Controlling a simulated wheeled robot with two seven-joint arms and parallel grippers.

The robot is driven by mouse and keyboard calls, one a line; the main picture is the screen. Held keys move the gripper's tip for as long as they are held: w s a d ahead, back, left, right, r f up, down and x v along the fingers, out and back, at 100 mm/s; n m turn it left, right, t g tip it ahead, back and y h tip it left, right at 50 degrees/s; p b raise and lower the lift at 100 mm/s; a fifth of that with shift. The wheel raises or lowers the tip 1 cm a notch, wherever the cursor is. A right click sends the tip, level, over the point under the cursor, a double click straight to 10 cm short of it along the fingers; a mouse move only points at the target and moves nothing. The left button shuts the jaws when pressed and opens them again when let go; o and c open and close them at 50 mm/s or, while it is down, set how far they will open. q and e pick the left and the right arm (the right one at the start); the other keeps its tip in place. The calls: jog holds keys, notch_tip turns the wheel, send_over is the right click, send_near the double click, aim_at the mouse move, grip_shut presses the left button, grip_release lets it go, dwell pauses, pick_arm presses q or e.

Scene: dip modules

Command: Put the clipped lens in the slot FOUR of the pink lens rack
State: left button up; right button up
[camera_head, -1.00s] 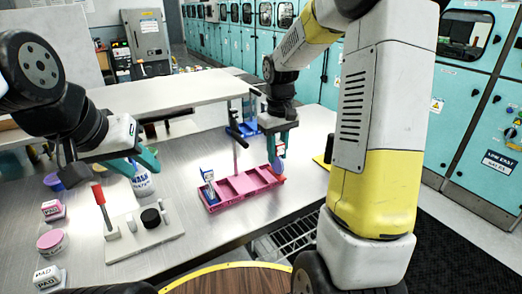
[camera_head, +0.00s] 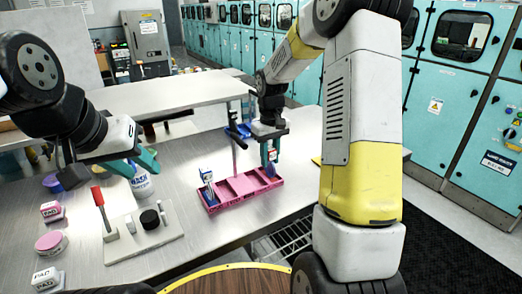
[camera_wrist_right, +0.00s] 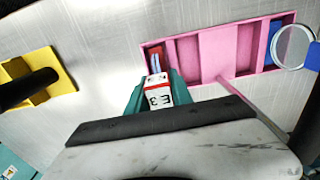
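The pink lens rack (camera_head: 238,196) lies on the grey table, its compartments in a row; it also shows in the right wrist view (camera_wrist_right: 218,50). My right gripper (camera_head: 268,158) is shut on the clipped lens, whose white, red-banded clip (camera_wrist_right: 158,98) is labelled E3. The lens (camera_head: 270,171) is seen nearly edge-on at the rack's right end in the head view. I cannot tell how deep it sits. Another clipped lens (camera_head: 208,182) with a blue clip stands in the opposite end compartment. My left gripper (camera_head: 135,161) appears open and empty, away from the rack.
A red-handled tool (camera_head: 102,209) and a black round piece (camera_head: 150,218) are on a white base left of the rack. The table in front is clear.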

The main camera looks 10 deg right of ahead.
jog(key=o, duration=0.4)
jog(key=shift+o, duration=0.2)
notch_tip(320, 180, up, 12)
jog(key=shift+f, duration=0.1)
jog(key=s+r+m+t+y, duration=0.1)
jog(key=s+r+t, duration=0.1)
jog(key=s+r, duration=0.3)
jog(key=s+r+m+t, duration=0.1)
jog(key=s+r, duration=0.1)
jog(key=s, duration=0.6)
jog(key=s+a+f+m+t+y, duration=0.1)
jog(key=s+a+t, duration=0.1)
jog(key=s, duration=0.9)
jog(key=shift+s+f+t, duration=0.15)
jog(key=shift+f+t, duration=0.1)
jog(key=shift+t, duration=0.35)
jog(key=shift+a, duration=0.1)
